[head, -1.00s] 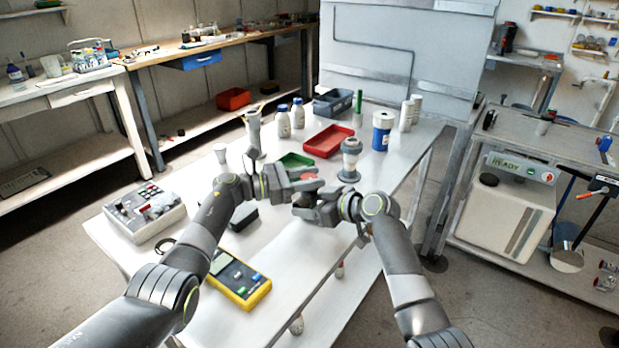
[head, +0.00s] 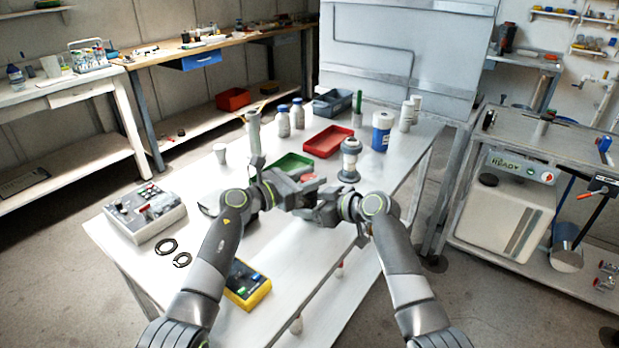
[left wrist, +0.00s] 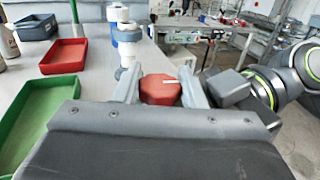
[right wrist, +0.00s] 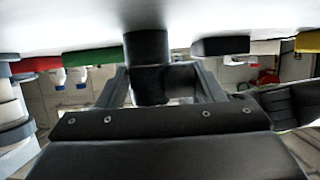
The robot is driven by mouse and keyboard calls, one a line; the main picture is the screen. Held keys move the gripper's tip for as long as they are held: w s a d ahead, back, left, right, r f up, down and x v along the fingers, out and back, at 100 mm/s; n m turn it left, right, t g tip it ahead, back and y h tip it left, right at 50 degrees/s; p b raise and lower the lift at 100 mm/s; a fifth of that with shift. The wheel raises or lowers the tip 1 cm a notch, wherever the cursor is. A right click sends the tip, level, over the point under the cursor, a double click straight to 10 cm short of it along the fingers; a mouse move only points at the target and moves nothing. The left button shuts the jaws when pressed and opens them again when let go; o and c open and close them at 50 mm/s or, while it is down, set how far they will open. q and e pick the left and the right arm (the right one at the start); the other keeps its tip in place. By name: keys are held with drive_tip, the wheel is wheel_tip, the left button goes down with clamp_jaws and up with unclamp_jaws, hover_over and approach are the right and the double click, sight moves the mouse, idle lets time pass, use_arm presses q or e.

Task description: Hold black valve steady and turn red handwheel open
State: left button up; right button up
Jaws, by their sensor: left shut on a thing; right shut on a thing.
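The red handwheel (left wrist: 160,88) is a faceted red knob with a white mark on top, between the fingers of my left gripper (left wrist: 160,92). A bit of its red also shows in the head view (head: 308,178), mostly hidden by the gripper. My left gripper is shut on it. The black valve (right wrist: 147,65) is a dark cylinder seen in the right wrist view. My right gripper (right wrist: 152,85) is shut on it, one finger on each side. In the head view the two grippers meet closely and hide the valve.
A grey-white fitting (head: 349,160) stands just right of the grippers. A green tray (head: 292,162) and a red tray (head: 328,141) lie behind. A yellow meter (head: 247,284), black rings (head: 167,246) and a control box (head: 146,211) lie nearer left.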

use_arm(q)
drive_tip(key=shift+f+n+t+y, duration=0.15)
drive_tip(key=shift+n+t+y, duration=0.25)
drive_tip(key=shift+t, duration=0.1)
drive_tip(key=o, duration=0.7)
drive_tip(key=shift+o, duration=0.2)
drive_tip(key=shift+a, duration=0.15)
drive_tip(key=v, duration=1.2)
